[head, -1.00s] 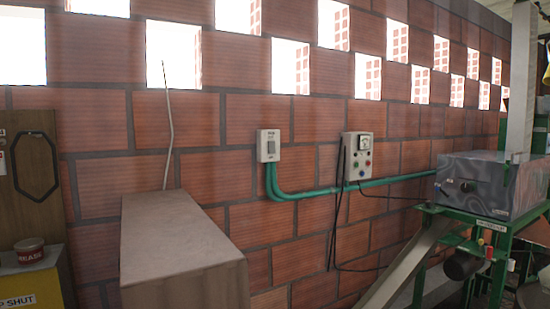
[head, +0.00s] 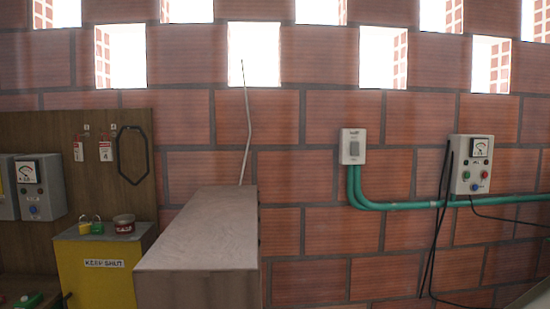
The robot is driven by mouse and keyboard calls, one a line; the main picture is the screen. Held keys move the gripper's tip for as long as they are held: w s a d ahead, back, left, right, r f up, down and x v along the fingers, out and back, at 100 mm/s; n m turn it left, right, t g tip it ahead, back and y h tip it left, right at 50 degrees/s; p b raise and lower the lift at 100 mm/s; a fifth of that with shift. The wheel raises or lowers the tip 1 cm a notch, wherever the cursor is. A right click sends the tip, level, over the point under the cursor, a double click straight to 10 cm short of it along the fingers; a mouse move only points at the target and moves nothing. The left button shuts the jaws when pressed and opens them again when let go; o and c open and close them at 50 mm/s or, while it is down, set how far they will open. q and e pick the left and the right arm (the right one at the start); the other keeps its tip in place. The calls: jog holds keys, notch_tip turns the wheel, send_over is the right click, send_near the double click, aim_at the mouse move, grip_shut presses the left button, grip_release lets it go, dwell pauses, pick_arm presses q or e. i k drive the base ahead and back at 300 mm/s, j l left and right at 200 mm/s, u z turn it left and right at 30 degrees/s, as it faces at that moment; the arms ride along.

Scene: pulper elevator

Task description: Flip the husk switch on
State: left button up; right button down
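A pale switch box (head: 353,146) with a grey rocker is mounted on the brick wall, right of the picture's middle. Its small label is too blurred to read, and I cannot tell which way the rocker is set. Green conduit (head: 400,205) runs from under it to the right. A grey control box (head: 471,165) with a dial and several coloured buttons hangs farther right on the wall. Neither of my grippers is in view.
A tall brown block (head: 205,235) stands left of the switch, with a thin rod (head: 247,120) rising behind it.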

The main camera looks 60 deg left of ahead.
aim_at(354, 146)
jog(key=i+u, duration=0.15)
jog(key=u, duration=0.3)
jog(key=i+u, duration=0.15)
jog(key=u, duration=0.3)
jog(key=i+l+u, duration=0.1)
jog(key=u, duration=0.35)
jog(key=i+l+u, duration=0.15)
jog(key=u, duration=0.3)
jog(key=i+l+u, duration=0.1)
jog(key=u, duration=0.3)
jog(key=i+l+u, duration=0.2)
jog(key=l+u, duration=0.2)
